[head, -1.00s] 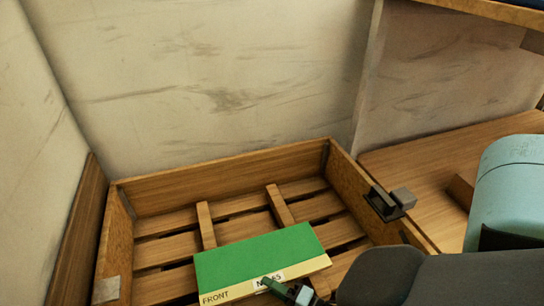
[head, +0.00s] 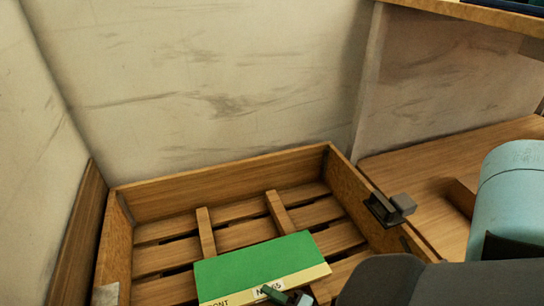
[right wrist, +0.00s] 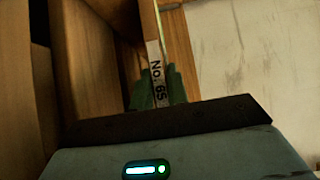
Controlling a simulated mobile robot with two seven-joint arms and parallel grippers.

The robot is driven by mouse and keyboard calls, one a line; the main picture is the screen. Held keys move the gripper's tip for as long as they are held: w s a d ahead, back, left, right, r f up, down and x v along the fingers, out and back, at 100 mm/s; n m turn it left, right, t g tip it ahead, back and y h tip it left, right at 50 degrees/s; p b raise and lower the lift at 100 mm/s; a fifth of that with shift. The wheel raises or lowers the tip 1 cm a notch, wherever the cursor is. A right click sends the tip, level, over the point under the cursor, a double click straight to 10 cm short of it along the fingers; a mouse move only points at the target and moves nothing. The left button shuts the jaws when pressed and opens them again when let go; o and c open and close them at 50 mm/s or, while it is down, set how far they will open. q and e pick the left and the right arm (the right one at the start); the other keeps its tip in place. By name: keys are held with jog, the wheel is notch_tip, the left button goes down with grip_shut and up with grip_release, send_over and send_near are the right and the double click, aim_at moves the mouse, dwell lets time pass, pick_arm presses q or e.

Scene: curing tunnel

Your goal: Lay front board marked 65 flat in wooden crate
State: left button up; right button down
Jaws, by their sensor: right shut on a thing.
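The front board (head: 262,263) is green with a pale yellow strip along its near edge, lettered FRONT, with a white No. 65 label. In the head view it lies over the near part of the slatted wooden crate (head: 220,181); I cannot tell whether it touches the slats. My right gripper (head: 278,294) is shut on the board's near edge at the label, partly covering it. In the right wrist view the board (right wrist: 157,62) shows as a narrow strip with No. 65 between the green fingers (right wrist: 155,92). My left gripper is not in view.
Pale scuffed walls (head: 220,90) stand behind and left of the crate. A dark metal latch (head: 389,208) sits on the crate's right wall. A wooden surface (head: 450,165) lies to the right. Two cross battens and bare slats show behind the board.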

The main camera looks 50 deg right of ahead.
jog(key=shift+f, duration=0.1)
jog(key=c, duration=1.4)
grip_release()
jog(key=shift+o, duration=0.6)
jog(key=shift+f, duration=0.1)
jog(key=shift+s, duration=0.2)
